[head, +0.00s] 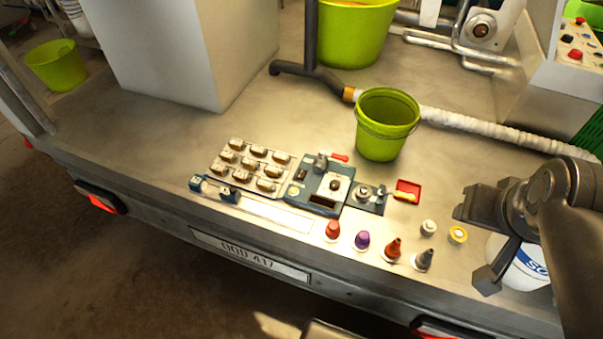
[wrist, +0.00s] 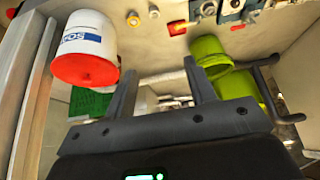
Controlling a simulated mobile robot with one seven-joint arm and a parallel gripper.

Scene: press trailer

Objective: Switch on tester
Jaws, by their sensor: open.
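A blue-grey device (head: 327,209), which looks like the tester, sits on the metal deck among small parts. It has a pale plate with a dark round knob (head: 335,185) and a small dark switch-like part (head: 300,175) at its left. I cannot tell the switch's position. My gripper (head: 480,244) is open and empty, well to the right of the device, near a white tub (head: 525,268). In the wrist view my gripper (wrist: 160,88) has its fingers apart with nothing between them. Blue-grey device parts (wrist: 232,12) show at the top edge there, cut off.
A tray of several tan parts (head: 250,165) lies left of the device. Red, purple and grey caps and nozzles (head: 362,240) stand along the front edge. A green bucket (head: 387,128) and a white hose (head: 480,128) are behind. A red tray (head: 408,190) lies right of the device.

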